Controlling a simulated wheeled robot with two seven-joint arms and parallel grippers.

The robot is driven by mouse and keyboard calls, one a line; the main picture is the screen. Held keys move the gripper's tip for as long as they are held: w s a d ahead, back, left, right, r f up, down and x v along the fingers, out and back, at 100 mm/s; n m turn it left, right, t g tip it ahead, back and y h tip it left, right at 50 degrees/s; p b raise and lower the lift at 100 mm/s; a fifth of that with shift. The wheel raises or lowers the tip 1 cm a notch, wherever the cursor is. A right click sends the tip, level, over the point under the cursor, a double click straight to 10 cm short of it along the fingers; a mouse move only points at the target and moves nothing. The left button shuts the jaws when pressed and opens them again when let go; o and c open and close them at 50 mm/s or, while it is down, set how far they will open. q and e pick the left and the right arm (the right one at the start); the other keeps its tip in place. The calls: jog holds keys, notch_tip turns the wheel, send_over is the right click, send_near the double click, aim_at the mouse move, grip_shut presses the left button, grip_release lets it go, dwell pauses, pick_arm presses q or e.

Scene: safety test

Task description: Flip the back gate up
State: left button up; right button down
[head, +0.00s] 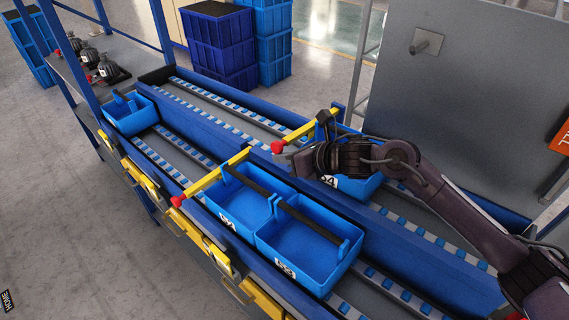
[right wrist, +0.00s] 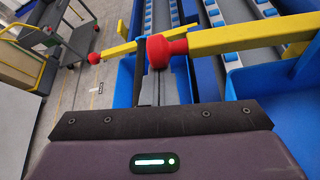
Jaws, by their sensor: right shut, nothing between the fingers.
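The back gate (head: 308,130) is a yellow bar with a red knob at its left end, lying roughly level across the far conveyor lane. In the right wrist view, a yellow bar with a red knob (right wrist: 165,52) is close ahead of the wrist. My right gripper (head: 297,158) is shut and empty, just below and right of the back gate's knob; I cannot tell whether it touches. The front gate (head: 212,178), also yellow with a red knob, lies across the near lane. My left gripper is not in view.
Two blue totes (head: 312,252) with dark handles stand in the near lane, with another blue tote (head: 128,113) farther left. A blue tote (head: 357,186) sits partly hidden under my right arm in the far lane. A grey panel (head: 470,90) stands behind.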

jog(key=w+d+r+m+g+y+p, duration=0.1)
jog(key=w+d+r+m+y, duration=0.1)
jog(key=r, duration=0.6)
jog(key=w+d+r+m+g+y+p, duration=0.1)
jog(key=w+d+r+m+y, duration=0.1)
jog(key=r, duration=0.7)
jog(key=shift+w+d+m+g+y, duration=0.35)
jog(key=shift+w+d+m, duration=0.25)
jog(key=shift+m, duration=0.6)
jog(key=shift+d, duration=0.1)
jog(key=b+v, duration=0.4)
jog(key=v, duration=0.3)
jog(key=shift+s+d, duration=0.15)
jog(key=shift+d, duration=0.05)
